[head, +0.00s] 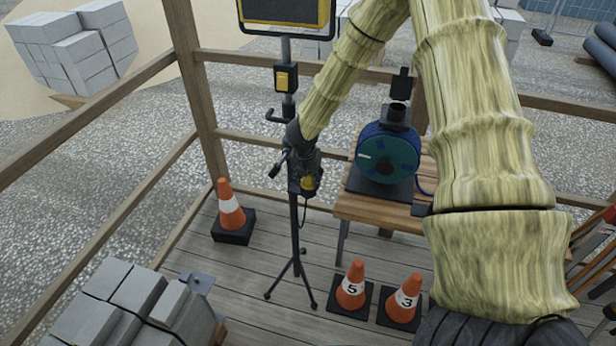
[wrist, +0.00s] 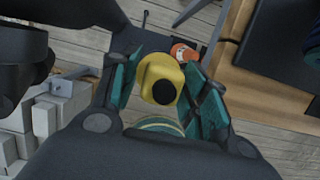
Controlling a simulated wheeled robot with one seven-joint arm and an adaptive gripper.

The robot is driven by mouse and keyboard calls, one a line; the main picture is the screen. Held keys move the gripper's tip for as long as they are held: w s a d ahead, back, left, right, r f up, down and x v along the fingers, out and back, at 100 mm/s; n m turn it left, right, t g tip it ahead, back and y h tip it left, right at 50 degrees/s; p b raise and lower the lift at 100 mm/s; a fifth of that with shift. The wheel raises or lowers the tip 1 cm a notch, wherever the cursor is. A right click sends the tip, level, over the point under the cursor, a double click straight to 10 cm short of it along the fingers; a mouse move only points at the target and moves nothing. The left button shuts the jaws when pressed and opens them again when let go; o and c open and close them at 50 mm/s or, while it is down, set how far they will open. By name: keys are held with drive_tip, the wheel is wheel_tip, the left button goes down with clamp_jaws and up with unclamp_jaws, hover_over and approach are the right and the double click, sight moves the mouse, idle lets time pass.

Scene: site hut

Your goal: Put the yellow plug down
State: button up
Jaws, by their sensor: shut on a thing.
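The yellow plug (wrist: 160,77) sits between the two fingers of my gripper (wrist: 163,90) in the wrist view, its dark round end facing the camera. The gripper is shut on it, with teal pads on either side. In the head view the plug (head: 308,183) shows as a small yellow patch at the end of my arm, in front of a black stand (head: 294,230). The gripper (head: 305,170) is in the air left of the wooden bench (head: 385,208). A dark cord hangs just below the plug.
A blue-green reel (head: 388,155) on a black base stands on the bench. Orange cones (head: 351,286) stand on the plank floor, another (head: 231,205) at left. Grey blocks (head: 120,290) are stacked at lower left. Wooden rails (head: 95,110) edge the hut. Bare planks lie around the tripod's feet.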

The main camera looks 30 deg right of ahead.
drive_tip(key=shift+f+b, duration=0.25)
drive_tip(key=shift+b, duration=0.05)
drive_tip(key=o, duration=1.1)
